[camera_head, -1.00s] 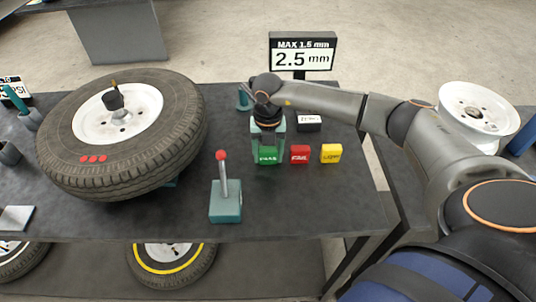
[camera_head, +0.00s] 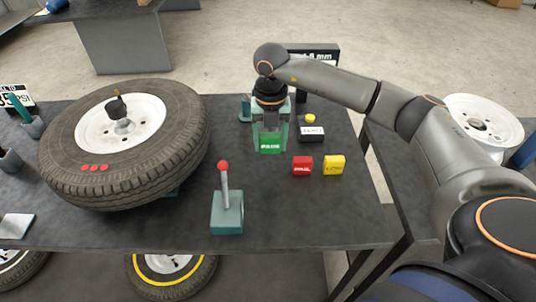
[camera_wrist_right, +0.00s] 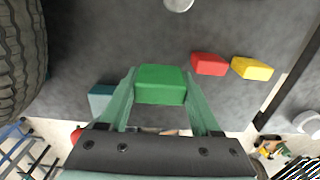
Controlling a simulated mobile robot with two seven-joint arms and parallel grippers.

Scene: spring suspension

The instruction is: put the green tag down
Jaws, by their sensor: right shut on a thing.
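The green tag (camera_head: 270,142) is a small block with white lettering. It is held between the fingertips of my right gripper (camera_head: 270,132), which is shut on it. In the right wrist view the green tag (camera_wrist_right: 160,85) sits between the two teal fingers (camera_wrist_right: 160,98) and looks larger than the other tags, held above the dark tabletop. The red tag (camera_head: 302,165) and the yellow tag (camera_head: 334,165) stand on the table to its right. My left gripper is not in view.
The tyre on its white rim (camera_head: 122,140) fills the table's left side. A teal block with a red-knobbed lever (camera_head: 227,210) stands in front. A dark block with a white label (camera_head: 312,133) is behind the red tag. My arm partly covers the display (camera_head: 325,52). Bare tabletop (camera_head: 300,215) lies front right.

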